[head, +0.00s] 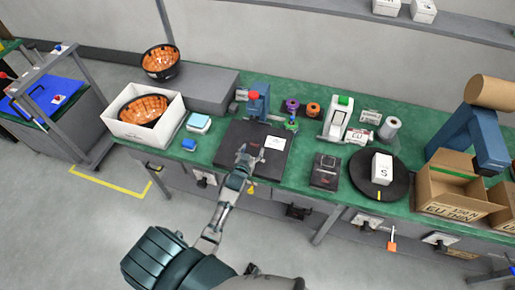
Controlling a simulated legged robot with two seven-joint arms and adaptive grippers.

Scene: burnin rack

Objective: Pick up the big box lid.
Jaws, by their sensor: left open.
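A large flat dark panel (275,163), which looks like the big box lid, lies on the green bench near its front edge. A white label (275,143) is on its right part. My left gripper (247,153) is open over the middle of the panel, with its fingers pointing away from me. I cannot tell whether the fingers touch it. The gripper and wrist hide part of its surface and front edge. My right gripper is not in view.
A white box (118,130) holding an orange-filled bowl stands left. A blue device (258,101) stands behind the panel. A smaller dark box (325,172), a black round plate (367,190) and an open cardboard box (437,203) stand right.

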